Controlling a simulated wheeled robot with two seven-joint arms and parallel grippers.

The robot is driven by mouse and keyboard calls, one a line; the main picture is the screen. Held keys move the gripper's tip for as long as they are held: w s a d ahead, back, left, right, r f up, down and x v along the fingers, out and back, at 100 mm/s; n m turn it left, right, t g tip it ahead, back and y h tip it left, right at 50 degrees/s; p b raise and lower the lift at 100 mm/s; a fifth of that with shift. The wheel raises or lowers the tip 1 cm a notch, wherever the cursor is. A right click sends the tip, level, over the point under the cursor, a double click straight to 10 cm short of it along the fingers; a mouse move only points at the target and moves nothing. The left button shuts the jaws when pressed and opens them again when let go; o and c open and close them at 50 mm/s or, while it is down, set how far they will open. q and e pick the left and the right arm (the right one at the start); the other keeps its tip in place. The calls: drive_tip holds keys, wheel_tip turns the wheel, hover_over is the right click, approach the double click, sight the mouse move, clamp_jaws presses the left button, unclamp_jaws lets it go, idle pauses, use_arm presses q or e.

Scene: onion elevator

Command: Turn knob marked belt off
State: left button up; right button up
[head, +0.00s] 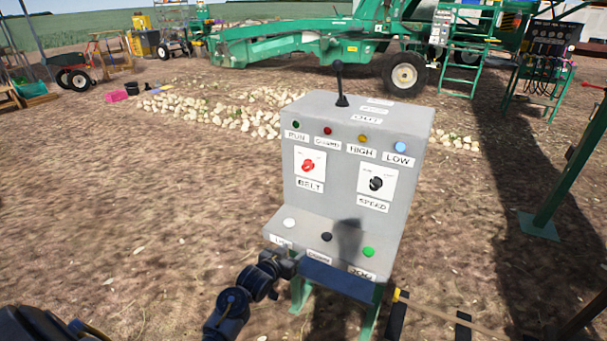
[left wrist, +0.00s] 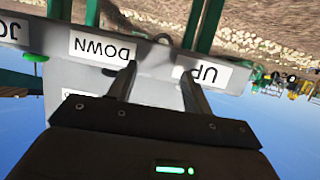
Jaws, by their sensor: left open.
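The red belt knob (head: 308,166) sits on a white plate at the left of the grey control box (head: 335,210), above a label reading BELT. The knob's exact setting is too small to read. My left gripper (head: 284,264) is at the box's front lower left edge, below the UP and DOWN buttons and well below the knob. In the left wrist view my left gripper (left wrist: 157,72) is open and empty, its fingers by the upside-down UP label (left wrist: 207,73) and DOWN label (left wrist: 102,48). The belt knob does not show there.
A black speed knob (head: 376,184) is to the right on the same face, under a row of lamps. A white button (head: 289,223), a dark button (head: 326,237) and a green button (head: 368,252) line the lower ledge. A lever (head: 340,85) stands on top.

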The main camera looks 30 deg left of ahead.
sight(305, 170)
use_arm(q)
drive_tip(key=w+a+r+t+p, duration=0.1)
drive_tip(key=w+a+r+t, duration=0.1)
drive_tip(key=r, duration=0.9)
drive_tip(key=w+a+r+t, duration=0.1)
drive_tip(key=w+r+t, duration=0.1)
drive_tip(key=r, duration=0.8)
drive_tip(key=w+p, duration=0.2)
drive_tip(key=w, duration=0.8)
drive_tip(key=shift+w, duration=0.25)
drive_tip(key=c, duration=1)
